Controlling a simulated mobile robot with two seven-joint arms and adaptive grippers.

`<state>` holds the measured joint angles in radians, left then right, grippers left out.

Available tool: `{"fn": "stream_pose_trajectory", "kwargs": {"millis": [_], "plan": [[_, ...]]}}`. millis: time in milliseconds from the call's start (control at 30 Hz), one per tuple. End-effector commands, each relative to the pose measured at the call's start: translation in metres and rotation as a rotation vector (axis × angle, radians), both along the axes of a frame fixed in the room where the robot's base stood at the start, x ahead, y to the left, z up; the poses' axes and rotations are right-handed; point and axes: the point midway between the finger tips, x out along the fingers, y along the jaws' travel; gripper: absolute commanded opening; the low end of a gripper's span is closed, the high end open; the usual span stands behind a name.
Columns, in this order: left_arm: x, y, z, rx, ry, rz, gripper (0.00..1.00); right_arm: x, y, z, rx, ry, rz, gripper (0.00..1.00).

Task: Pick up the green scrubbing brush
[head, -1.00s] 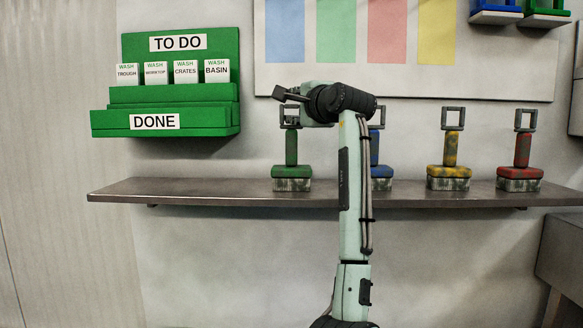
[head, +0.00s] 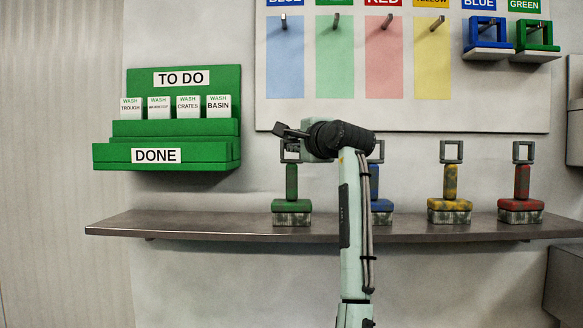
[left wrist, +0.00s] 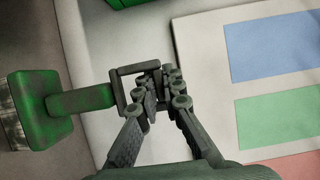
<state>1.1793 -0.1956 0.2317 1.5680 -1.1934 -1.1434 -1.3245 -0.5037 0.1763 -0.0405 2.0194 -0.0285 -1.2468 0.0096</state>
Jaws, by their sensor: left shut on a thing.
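The green scrubbing brush (head: 291,190) stands upright on the shelf, bristles down, with a square grey loop at the top of its handle. In the left wrist view the brush (left wrist: 85,98) lies across the left side, its loop reaching between the fingers. My left gripper (head: 290,140) is at the loop, above the brush. In the left wrist view my left gripper (left wrist: 160,88) is shut on one bar of the loop. The brush base appears to rest on the shelf. My right gripper is not in view.
A blue brush (head: 379,205) stands partly behind my arm. A yellow brush (head: 449,195) and a red brush (head: 521,190) stand further right on the shelf (head: 200,228). A green card rack (head: 180,128) hangs left. A board (head: 350,115) with coloured panels and hooks hangs above.

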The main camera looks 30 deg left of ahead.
Motion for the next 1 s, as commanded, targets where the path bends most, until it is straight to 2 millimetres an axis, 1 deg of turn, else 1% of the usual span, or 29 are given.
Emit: {"fn": "stream_pose_trajectory", "kwargs": {"millis": [167,267,300,333,400,467,600,700,833,1000], "plan": [[-0.001,0.000,0.017,0.002,-0.004,0.001,0.00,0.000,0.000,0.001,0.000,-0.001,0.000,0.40],[-0.001,0.000,0.034,0.002,-0.006,0.001,0.00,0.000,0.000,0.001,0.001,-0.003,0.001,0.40],[-0.001,0.000,0.043,0.002,-0.007,0.000,0.00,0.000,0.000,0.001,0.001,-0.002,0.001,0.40],[-0.004,-0.002,0.047,0.002,-0.008,-0.001,0.00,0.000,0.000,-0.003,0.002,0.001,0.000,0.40],[-0.020,-0.010,0.053,0.001,-0.011,-0.001,0.00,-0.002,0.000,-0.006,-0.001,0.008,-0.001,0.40],[-0.032,-0.016,0.062,0.001,-0.011,-0.001,0.00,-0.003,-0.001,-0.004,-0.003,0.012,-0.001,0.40],[-0.061,-0.030,0.081,0.001,-0.009,-0.001,0.00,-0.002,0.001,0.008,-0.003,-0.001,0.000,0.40],[-0.078,-0.039,0.092,0.001,-0.008,-0.001,0.00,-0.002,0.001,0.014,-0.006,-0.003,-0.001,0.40],[-0.093,-0.047,0.103,0.001,-0.006,-0.001,0.00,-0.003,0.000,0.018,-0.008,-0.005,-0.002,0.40],[-0.104,-0.052,0.109,0.001,-0.003,0.000,0.00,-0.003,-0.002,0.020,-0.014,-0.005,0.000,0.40]]}}
